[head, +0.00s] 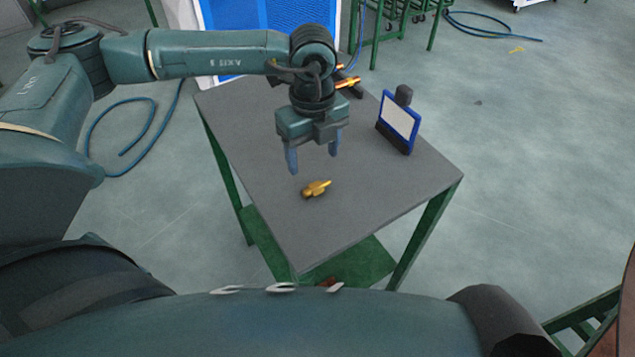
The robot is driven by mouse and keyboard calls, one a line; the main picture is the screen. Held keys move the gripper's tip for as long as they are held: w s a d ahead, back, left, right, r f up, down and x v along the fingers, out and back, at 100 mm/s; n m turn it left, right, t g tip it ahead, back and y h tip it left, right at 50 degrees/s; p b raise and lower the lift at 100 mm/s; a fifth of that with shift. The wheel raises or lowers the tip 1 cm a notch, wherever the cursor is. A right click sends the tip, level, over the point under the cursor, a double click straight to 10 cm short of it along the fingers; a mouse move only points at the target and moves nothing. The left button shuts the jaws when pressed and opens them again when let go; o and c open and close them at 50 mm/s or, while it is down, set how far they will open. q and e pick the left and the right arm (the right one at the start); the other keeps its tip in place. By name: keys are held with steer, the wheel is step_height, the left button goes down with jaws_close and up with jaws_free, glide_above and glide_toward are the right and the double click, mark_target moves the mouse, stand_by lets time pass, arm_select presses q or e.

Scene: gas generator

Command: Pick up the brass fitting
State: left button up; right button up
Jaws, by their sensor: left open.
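The brass fitting (316,188) is a small golden piece lying on the grey top of a green-framed table (380,200), near the middle of its near half. My left gripper (313,165) points down over the table with its two fingers apart and nothing between them. In the picture its fingertips are just above the fitting and do not touch it. My right gripper is not in view.
A blue-framed panel with a dark base (398,124) stands at the table's right edge. Another brass piece (348,82) is behind my left gripper at the table's back. Blue hoses (125,135) lie on the floor. The table around the fitting is clear.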

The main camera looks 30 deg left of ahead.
mark_target(318, 181)
arm_select(q)
steer(key=shift+w+d+f+p, duration=0.1)
steer(key=shift+d+f+p, duration=0.1)
steer(key=shift+f, duration=0.95)
steer(key=shift+w+d+f+p, duration=0.1)
steer(key=shift+f+p, duration=0.15)
steer(key=shift+f, duration=0.9)
steer(key=shift+w+d+f+p, duration=0.1)
steer(key=shift+f+p, duration=0.1)
steer(key=shift+f, duration=0.95)
steer(key=shift+c, duration=0.5)
steer(key=c, duration=1)
